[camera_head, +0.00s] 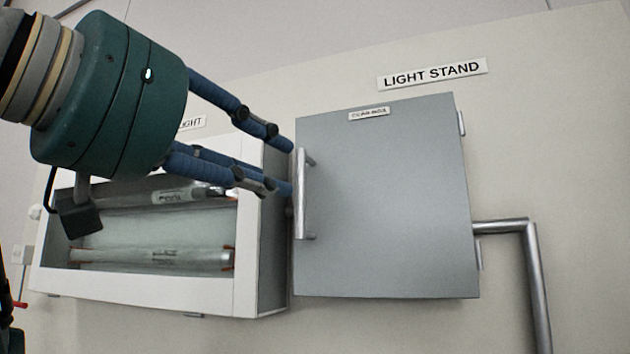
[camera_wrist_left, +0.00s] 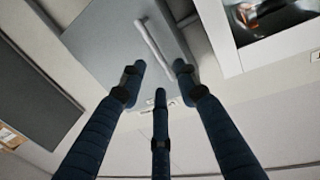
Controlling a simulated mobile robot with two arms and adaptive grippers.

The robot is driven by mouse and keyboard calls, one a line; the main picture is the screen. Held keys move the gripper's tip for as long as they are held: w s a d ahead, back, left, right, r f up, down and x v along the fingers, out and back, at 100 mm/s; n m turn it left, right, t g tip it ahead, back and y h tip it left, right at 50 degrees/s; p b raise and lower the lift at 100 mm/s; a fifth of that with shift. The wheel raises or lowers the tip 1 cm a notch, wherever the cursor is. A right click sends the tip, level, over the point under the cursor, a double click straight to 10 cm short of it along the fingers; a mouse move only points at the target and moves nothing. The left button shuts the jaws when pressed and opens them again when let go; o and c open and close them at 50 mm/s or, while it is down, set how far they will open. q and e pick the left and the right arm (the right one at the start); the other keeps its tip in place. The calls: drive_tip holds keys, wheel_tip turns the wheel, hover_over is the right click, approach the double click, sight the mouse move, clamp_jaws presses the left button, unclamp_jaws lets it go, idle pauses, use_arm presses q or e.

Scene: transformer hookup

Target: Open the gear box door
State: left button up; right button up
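The gear box is a grey metal cabinet with a flat door (camera_head: 385,215) and a small label at its top; the door looks shut. Its silver vertical bar handle (camera_head: 303,200) is on the door's left side, and hinges show along the right edge. My left gripper (camera_head: 280,162) has its blue fingers spread, with the tips just left of the handle in the head view. In the left wrist view, the handle (camera_wrist_left: 157,45) lies beyond and between the spread fingertips (camera_wrist_left: 158,82), and nothing is held. Contact with the handle cannot be told. My right gripper is not in view.
A white-framed box (camera_head: 160,292) with glass tubes inside stands just left of the gear box. A "LIGHT STAND" sign (camera_head: 432,74) is on the wall above. A metal pipe (camera_head: 540,290) runs from the gear box's right side downward. The wall further right is bare.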

sight(302, 177)
use_arm(q)
drive_tip(key=shift+w+d+r+p, duration=0.25)
drive_tip(key=shift+w+d+p, duration=0.1)
drive_tip(key=shift+w+p, duration=0.25)
drive_tip(key=shift+w+d+r+p, duration=0.2)
drive_tip(key=shift+w+d+p, duration=0.15)
drive_tip(key=shift+w+p, duration=0.2)
drive_tip(key=x, duration=0.1)
drive_tip(key=p+x, duration=0.1)
drive_tip(key=x, duration=0.3)
drive_tip(key=shift+f, duration=0.25)
drive_tip(key=shift+w+d+p, duration=0.2)
drive_tip(key=shift+p, duration=0.1)
drive_tip(key=shift+s+a, duration=0.2)
drive_tip(key=shift+s, duration=0.05)
drive_tip(key=shift+w+d, duration=0.1)
drive_tip(key=shift+w, duration=0.05)
clamp_jaws()
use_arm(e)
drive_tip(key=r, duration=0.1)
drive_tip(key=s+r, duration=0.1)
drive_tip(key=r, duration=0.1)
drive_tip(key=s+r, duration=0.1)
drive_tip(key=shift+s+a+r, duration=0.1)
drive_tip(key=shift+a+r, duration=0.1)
